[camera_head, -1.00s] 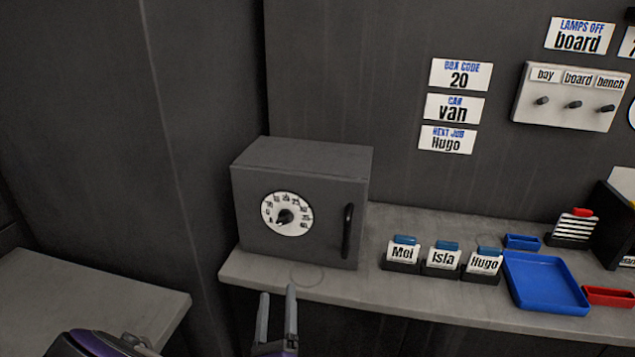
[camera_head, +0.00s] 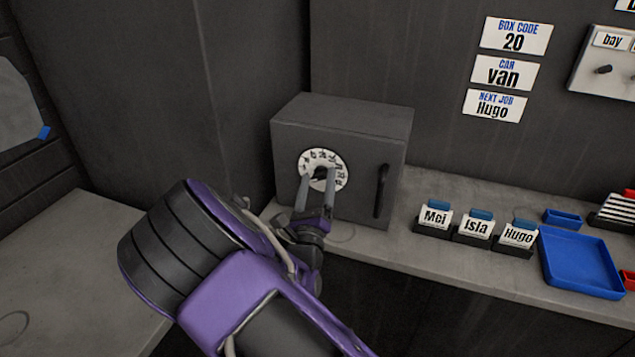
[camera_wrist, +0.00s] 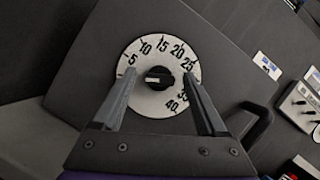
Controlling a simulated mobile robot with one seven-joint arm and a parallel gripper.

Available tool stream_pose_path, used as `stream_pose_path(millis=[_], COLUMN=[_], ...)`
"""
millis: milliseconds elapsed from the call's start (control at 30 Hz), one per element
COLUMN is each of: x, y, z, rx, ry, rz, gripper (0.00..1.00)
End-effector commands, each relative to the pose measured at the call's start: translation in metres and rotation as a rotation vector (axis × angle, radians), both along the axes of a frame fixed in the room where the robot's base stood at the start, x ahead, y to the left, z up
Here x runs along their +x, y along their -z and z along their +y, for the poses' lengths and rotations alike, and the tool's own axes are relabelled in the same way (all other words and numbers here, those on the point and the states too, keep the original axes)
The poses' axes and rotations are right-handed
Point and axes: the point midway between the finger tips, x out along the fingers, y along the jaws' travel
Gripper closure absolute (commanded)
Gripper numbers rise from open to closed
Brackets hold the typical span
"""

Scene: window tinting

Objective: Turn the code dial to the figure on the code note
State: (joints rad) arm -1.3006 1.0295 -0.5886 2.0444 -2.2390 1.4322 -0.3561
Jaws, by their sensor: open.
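The code note (camera_head: 515,36) on the back wall reads "BOX CODE 20". The code dial (camera_head: 341,162) is a white disc with black figures and a dark centre knob on the front of a grey box (camera_head: 345,122). In the wrist view the dial (camera_wrist: 150,103) shows 5, 10, 15, 20, 25, 35 and 40 around the knob (camera_wrist: 158,79); a white mark on the knob lies roughly level, and I cannot tell which figure it indicates. My gripper (camera_head: 318,179) is open, its fingers (camera_wrist: 160,85) on either side of the knob, apart from it. The left finger partly hides the dial.
The box's dark handle (camera_head: 381,190) stands out right of the dial. Name card holders reading Mei (camera_head: 436,217), Isla (camera_head: 474,226) and Hugo (camera_head: 518,236), and a blue tray (camera_head: 582,291), stand on the bench to the right. A second bench (camera_head: 60,240) is at left.

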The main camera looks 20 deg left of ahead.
Motion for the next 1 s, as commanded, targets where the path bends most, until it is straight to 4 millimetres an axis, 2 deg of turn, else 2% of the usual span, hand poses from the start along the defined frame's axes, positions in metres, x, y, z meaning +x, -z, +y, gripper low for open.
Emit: stream_pose_path(millis=[67,467,767,1000], x=[-0.0002,-0.0004,-0.0004,0.0], y=[0.0001,0.0004,0.001,0.0018], z=[-0.0001,-0.0002,0.0,0.0002], rx=[0.0,0.0,0.022,0.134], ry=[0.0,0.0,0.0,0.001], rz=[0.0,0.0,-0.001,-0.01], gripper=[0.29,1.0,1.0,1.0])
